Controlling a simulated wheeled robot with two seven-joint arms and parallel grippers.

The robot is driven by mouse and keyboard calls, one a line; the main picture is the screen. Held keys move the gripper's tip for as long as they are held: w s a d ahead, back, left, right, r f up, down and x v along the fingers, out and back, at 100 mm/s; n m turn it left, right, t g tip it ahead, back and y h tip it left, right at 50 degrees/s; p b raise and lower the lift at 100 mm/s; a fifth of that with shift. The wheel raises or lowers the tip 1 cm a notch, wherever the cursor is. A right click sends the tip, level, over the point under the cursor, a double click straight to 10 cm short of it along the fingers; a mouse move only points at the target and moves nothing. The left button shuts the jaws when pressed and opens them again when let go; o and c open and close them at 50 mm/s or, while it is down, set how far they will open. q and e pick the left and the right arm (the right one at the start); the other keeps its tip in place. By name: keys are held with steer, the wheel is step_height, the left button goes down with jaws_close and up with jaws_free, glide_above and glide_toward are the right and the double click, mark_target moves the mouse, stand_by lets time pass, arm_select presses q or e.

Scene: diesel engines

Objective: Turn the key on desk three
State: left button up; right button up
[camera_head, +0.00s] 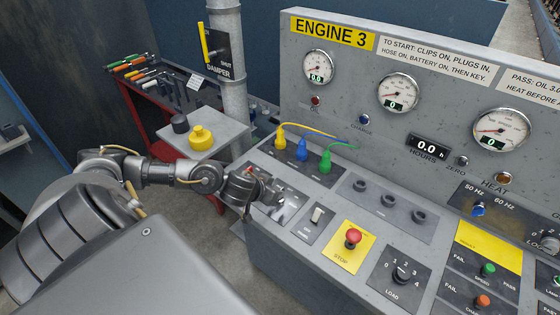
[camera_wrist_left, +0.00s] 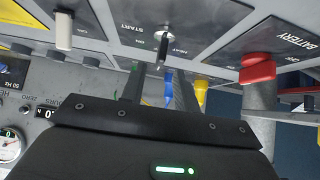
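The desk marked ENGINE 3 (camera_head: 333,34) fills the right of the head view. In the left wrist view a metal key (camera_wrist_left: 165,38) stands in a switch plate with START and HEAT lettering. My left gripper (camera_wrist_left: 160,75) has its two fingers apart, with the key in line with the gap just past the fingertips; I cannot tell if they touch it. In the head view the left gripper (camera_head: 262,200) is over the desk's left end, by the key plate (camera_head: 288,208), and the key itself cannot be made out. My right gripper is not in view.
A red battery handle (camera_wrist_left: 257,68) is beside the key plate. A white rocker switch (camera_head: 316,215) and red stop button (camera_head: 353,237) lie to its right. Yellow, blue and green plugs (camera_head: 302,150) with cables stand behind. A yellow container (camera_head: 201,137) rests on a side stand.

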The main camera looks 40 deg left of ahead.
arm_select(q)
steer(key=shift+x, duration=2.3)
jaws_close()
